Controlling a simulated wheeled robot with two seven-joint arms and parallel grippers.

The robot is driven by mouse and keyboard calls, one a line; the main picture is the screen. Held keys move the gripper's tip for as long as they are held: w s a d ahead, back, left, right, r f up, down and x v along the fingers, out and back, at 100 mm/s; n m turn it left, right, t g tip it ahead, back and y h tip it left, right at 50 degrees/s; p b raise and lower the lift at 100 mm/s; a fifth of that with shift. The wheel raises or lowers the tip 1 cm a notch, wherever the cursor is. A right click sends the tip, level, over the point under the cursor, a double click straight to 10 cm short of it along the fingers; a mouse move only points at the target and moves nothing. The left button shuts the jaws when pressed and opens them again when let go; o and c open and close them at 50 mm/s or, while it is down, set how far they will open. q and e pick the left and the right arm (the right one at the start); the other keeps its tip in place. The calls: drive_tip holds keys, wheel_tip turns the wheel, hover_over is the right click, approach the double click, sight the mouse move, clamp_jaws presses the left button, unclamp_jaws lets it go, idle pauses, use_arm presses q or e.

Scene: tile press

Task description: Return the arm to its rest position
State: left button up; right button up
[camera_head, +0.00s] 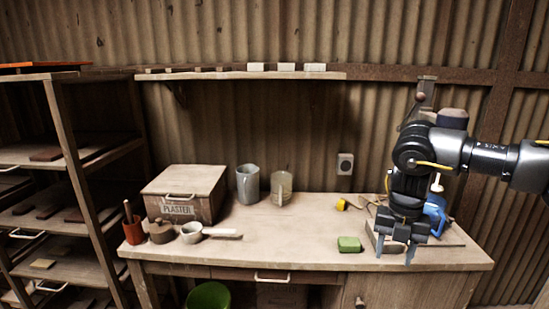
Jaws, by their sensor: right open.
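My right arm comes in from the right. Its gripper (394,252) points down over the right part of the workbench (300,232). Its two fingers are apart, and no object shows between them. It hangs in front of a low flat block or press base, which it partly hides, and a blue item (436,214) shows just behind it. A green sponge-like block (349,244) lies left of the fingers, apart from them. My left arm and gripper are not in view.
A plaster box (178,211), a small pot, a red cup (133,230) and a white scoop (192,232) stand at the bench's left. A grey jug (248,184) and a clear beaker (281,188) stand at the back. The middle front is clear. A shelf rack (62,130) stands left.

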drive_tip(key=w+a+f+m+y, duration=0.3)
drive_tip(key=a+f+y, duration=0.5)
drive_tip(key=a+f, duration=1.2)
drive_tip(key=a+f+m+t+y, duration=0.1)
drive_tip(key=a+f+m+t, duration=0.15)
drive_tip(key=f+m, duration=0.4)
drive_tip(key=a+f+m+t+y, duration=0.1)
drive_tip(key=f+m+t, duration=0.2)
drive_tip(key=f, duration=0.7)
drive_tip(key=s+d+f+m+h, duration=0.3)
drive_tip(key=s+d+f+m, duration=0.25)
drive_tip(key=s+f, duration=0.5)
drive_tip(key=s+d+f+m+h, duration=0.2)
drive_tip(key=s+d+f+m, duration=0.35)
drive_tip(key=f, duration=0.75)
drive_tip(key=s+d+f+m+g+h, duration=0.1)
drive_tip(key=s+d+f, duration=0.2)
drive_tip(key=s, duration=0.9)
drive_tip(key=s+d+f+m+g+h, duration=0.2)
drive_tip(key=s+d+f, duration=0.2)
drive_tip(key=s, duration=0.9)
drive_tip(key=s+d+f+m+g+h, duration=0.1)
drive_tip(key=s+d+f, duration=0.3)
drive_tip(key=s, duration=0.9)
drive_tip(key=shift+d+f+m+h, duration=0.2)
drive_tip(key=shift+d+m+h, duration=0.35)
drive_tip(key=shift+d, duration=0.65)
